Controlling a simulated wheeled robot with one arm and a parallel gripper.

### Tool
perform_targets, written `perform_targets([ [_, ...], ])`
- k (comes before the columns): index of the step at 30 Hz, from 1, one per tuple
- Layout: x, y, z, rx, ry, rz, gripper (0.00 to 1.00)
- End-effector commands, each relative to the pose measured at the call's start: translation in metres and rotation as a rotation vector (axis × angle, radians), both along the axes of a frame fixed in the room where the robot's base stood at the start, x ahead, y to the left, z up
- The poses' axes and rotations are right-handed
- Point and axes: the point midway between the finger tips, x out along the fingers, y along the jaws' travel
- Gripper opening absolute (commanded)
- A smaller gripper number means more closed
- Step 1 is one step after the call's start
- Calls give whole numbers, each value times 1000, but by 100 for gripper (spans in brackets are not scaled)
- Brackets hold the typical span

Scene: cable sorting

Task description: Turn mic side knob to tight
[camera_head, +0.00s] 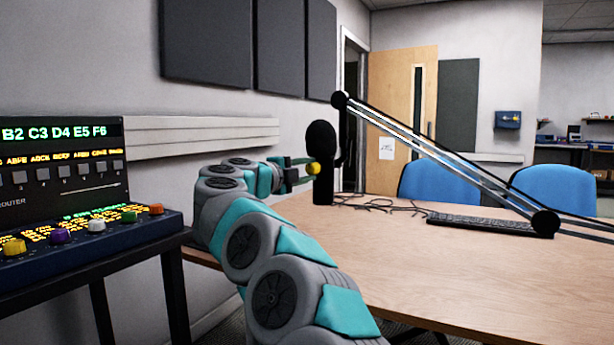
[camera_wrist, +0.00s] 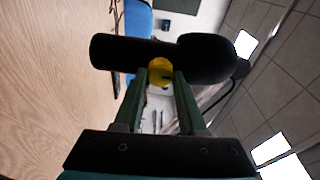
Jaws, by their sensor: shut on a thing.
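The black microphone (camera_head: 321,150) hangs upright from the boom arm in the head view, above the table's left part. In the wrist view the microphone (camera_wrist: 130,52) lies sideways across the top of the picture. Its yellow side knob (camera_head: 313,168) faces my gripper; the knob (camera_wrist: 160,72) also shows in the wrist view between the fingertips. My gripper (camera_head: 303,170) reaches in from the left with its green fingers at the knob. In the wrist view my gripper (camera_wrist: 160,80) is shut on the knob, close to the microphone's body.
The boom arm (camera_head: 440,155) slants down to the right across the wooden table (camera_head: 450,270). Cables (camera_head: 375,203) and a dark keyboard (camera_head: 490,224) lie on the table. A router panel with coloured knobs (camera_head: 90,230) stands at left. Blue chairs (camera_head: 440,183) are behind the table.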

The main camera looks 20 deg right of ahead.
Motion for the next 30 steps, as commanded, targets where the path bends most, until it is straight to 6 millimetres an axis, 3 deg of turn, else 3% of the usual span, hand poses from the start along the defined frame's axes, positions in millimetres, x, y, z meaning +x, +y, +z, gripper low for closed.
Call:
perform_targets([
  [20, 0, -1, -1, 35, -61, -1, 0],
  [21, 0, -1, -1, 35, -61, -1, 41],
  [28, 0, -1, -1, 33, -61, -1, 67],
  [30, 0, -1, 0, 33, -61, -1, 70],
])
